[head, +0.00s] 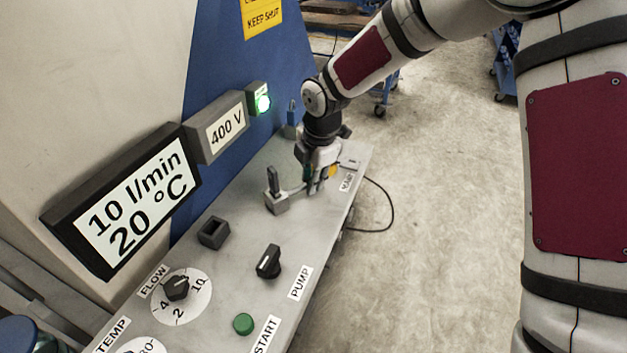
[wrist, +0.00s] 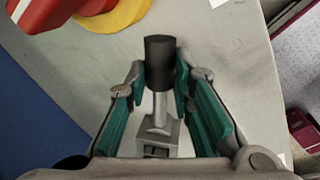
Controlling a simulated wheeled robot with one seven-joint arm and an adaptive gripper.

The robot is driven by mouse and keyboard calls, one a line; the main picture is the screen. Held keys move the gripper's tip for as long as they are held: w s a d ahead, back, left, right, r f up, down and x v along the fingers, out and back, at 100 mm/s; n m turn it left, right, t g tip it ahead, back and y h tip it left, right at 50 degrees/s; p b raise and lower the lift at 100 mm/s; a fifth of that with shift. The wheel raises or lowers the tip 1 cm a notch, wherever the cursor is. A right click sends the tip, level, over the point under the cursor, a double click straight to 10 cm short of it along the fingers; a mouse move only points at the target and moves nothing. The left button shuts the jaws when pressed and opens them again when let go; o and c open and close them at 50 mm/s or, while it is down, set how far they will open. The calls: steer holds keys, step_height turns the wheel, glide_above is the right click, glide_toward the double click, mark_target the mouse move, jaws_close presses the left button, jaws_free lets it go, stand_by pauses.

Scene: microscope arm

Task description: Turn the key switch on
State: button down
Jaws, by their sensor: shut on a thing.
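In the wrist view, a black cylindrical handle (wrist: 160,63) sits on a grey stem with a small grey block at its foot. I take it for the key switch, though no key shape shows clearly. My gripper (wrist: 160,78) is shut on this handle, with a green-padded finger on each side of it. In the head view my gripper (head: 314,188) reaches down to the far part of the grey panel (head: 232,262) and hides the handle.
A red and yellow knob (wrist: 107,12) lies close by in the wrist view. A black upright lever on a grey block (head: 276,204) stands just left of my gripper. Nearer are the pump switch (head: 268,262), flow dial (head: 177,288) and green start button (head: 243,324). A green lamp (head: 262,103) is lit.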

steer(key=shift+w+a+n, duration=0.15)
steer(key=shift+w+n, duration=0.1)
steer(key=shift+n, duration=0.05)
stand_by(0.5)
steer(key=c, duration=1.4)
jaws_free()
step_height(320, 180, up, 12)
steer(key=s+d, duration=0.1)
steer(key=shift+s+d, duration=0.25)
steer(key=shift+s, duration=0.15)
steer(key=shift+f, duration=0.1)
